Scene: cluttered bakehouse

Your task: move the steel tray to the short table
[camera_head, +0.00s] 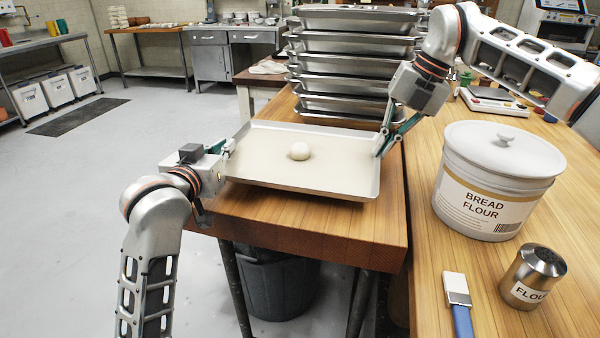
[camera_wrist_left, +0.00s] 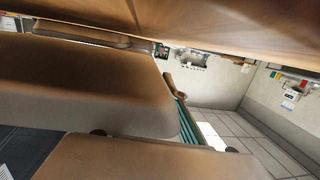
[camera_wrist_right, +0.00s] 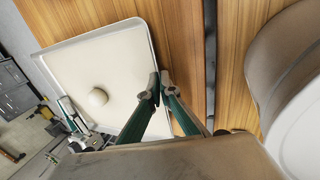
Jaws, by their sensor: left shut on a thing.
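The steel tray (camera_head: 340,184), shallow and pale inside, is over the near part of a wood-topped table (camera_head: 300,222) and reaches its left edge; I cannot tell whether it touches the wood. A round dough ball (camera_head: 299,151) sits on it. My left gripper (camera_head: 228,150) is shut on the tray's left rim; its close-up view is mostly blocked by brown surfaces. My right gripper (camera_head: 379,153) is at the tray's right rim, its fingertips (camera_wrist_right: 159,86) close together with the rim near them. Whether they clamp it is unclear. I cannot tell which table is the short one.
Stacked steel trays (camera_head: 350,47) stand behind the tray. On the adjoining wooden counter (camera_head: 425,225), right of a narrow gap, are a bread flour tub (camera_head: 470,170), a flour shaker (camera_head: 533,277) and a brush (camera_head: 459,305). A bin (camera_head: 280,285) is underneath.

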